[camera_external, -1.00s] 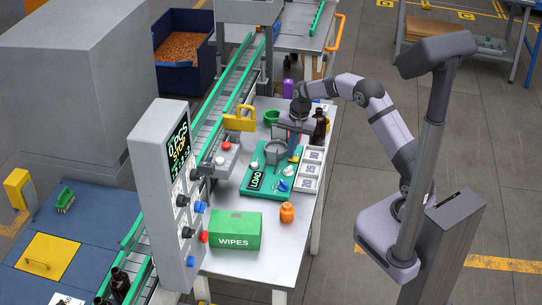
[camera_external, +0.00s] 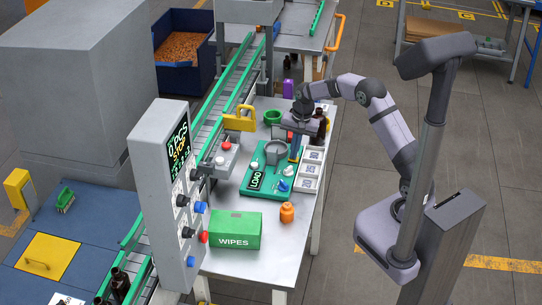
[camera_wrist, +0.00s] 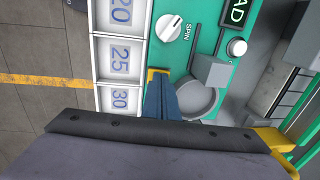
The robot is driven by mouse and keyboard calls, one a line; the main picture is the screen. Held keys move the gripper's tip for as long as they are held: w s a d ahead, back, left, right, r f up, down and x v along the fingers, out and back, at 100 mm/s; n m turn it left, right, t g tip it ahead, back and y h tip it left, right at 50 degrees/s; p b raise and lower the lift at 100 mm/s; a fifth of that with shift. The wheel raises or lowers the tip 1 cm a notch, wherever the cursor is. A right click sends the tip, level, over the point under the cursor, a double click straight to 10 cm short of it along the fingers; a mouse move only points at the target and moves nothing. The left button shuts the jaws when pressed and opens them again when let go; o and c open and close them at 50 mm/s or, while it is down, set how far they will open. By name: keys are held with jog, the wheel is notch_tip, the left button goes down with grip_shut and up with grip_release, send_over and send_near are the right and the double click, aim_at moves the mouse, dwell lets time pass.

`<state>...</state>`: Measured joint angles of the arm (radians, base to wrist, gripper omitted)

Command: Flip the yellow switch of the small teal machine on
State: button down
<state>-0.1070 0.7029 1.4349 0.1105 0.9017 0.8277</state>
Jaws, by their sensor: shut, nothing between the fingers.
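The small teal machine (camera_external: 245,190) stands on the white table, with a grey round bowl (camera_external: 275,153), a LOAD display (camera_external: 256,180) and knobs. The wrist view shows the same teal top (camera_wrist: 212,20) with a white SPIN knob (camera_wrist: 170,27). My gripper (camera_external: 294,155) points down at the machine's right edge, beside the bowl. Its blue fingers (camera_wrist: 158,85) are shut and empty. A small yellow piece (camera_wrist: 157,73) shows at the fingertips; it may be the yellow switch, and I cannot tell whether the fingers touch it. My fingers partly hide this spot.
White trays numbered 20, 25 and 30 (camera_wrist: 96,49) lie right along the machine's side. Dark bottles (camera_external: 320,122) stand behind my gripper. An orange jar (camera_external: 287,212) and a green WIPES box (camera_external: 235,232) stand in front. A grey control box with buttons (camera_external: 222,160) is at left.

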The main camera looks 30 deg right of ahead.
jog(key=shift+s+d, duration=0.2)
jog(key=shift+w, duration=0.1)
jog(key=shift+r, duration=0.15)
jog(key=shift+r+p, duration=0.5)
jog(key=shift+p, duration=0.05)
notch_tip(320, 180, up, 13)
jog(key=s+d+b, duration=0.1)
jog(key=shift+s+d+f, duration=0.15)
jog(key=shift+s+f, duration=0.05)
jog(key=shift+w+f+b, duration=0.1)
jog(key=shift+b, duration=0.25)
